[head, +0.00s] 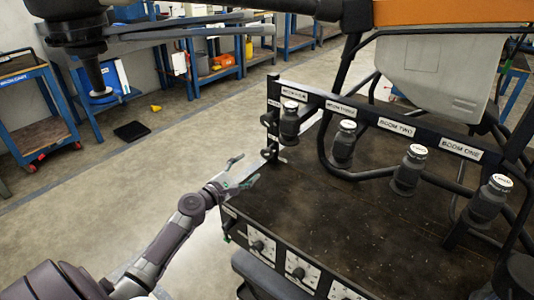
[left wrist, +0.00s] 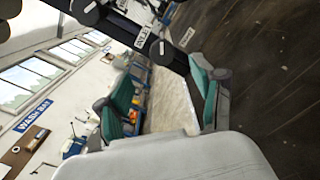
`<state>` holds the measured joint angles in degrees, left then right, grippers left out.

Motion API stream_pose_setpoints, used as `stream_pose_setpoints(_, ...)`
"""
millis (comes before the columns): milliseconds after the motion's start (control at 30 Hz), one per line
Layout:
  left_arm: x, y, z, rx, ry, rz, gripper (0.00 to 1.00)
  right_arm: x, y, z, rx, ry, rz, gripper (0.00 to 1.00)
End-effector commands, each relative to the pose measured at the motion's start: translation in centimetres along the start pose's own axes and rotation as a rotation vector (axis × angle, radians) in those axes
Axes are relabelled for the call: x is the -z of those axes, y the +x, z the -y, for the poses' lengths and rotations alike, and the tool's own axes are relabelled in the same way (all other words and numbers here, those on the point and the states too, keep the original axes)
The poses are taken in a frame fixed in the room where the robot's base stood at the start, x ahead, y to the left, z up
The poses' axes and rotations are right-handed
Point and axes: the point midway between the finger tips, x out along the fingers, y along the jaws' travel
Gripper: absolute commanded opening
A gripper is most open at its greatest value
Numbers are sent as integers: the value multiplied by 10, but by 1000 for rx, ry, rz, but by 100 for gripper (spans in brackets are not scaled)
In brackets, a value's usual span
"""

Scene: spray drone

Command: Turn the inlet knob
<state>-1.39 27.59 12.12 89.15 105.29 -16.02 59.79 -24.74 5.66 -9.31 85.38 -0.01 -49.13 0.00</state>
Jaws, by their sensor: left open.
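My left gripper (head: 244,171) is open and empty, just beyond the left edge of the dark spray platform, pointing towards the rack's left post. Its two fingers with green pads also show in the left wrist view (left wrist: 160,98), spread apart with nothing between them. Small dark knobs sit on the left post; the lower one (head: 269,154) is closest to the gripper, still apart from it. I cannot tell for certain which is the inlet knob. In the left wrist view a dark round knob (left wrist: 163,48) stands beside a small white label (left wrist: 141,38), beyond the fingertips. My right gripper is not in view.
Bottle-like boom fittings (head: 405,170) line the labelled black rack (head: 380,122) on the right. Switch panels (head: 300,270) line the platform's front. A dark rotor-like part (head: 90,50) hangs at upper left. The floor left of the platform is mostly clear; blue workbenches (head: 60,110) stand behind.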

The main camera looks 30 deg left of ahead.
Motion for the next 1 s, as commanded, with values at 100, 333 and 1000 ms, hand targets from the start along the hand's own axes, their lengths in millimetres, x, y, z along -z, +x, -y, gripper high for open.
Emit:
stream_pose_setpoints(100,0,28,0,-3,0,1,67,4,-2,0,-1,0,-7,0)
stream_pose_setpoints(333,0,73,0,-2,1,0,67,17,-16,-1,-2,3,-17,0)
stream_pose_setpoints(1000,0,98,0,0,1,-1,51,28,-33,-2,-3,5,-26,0)
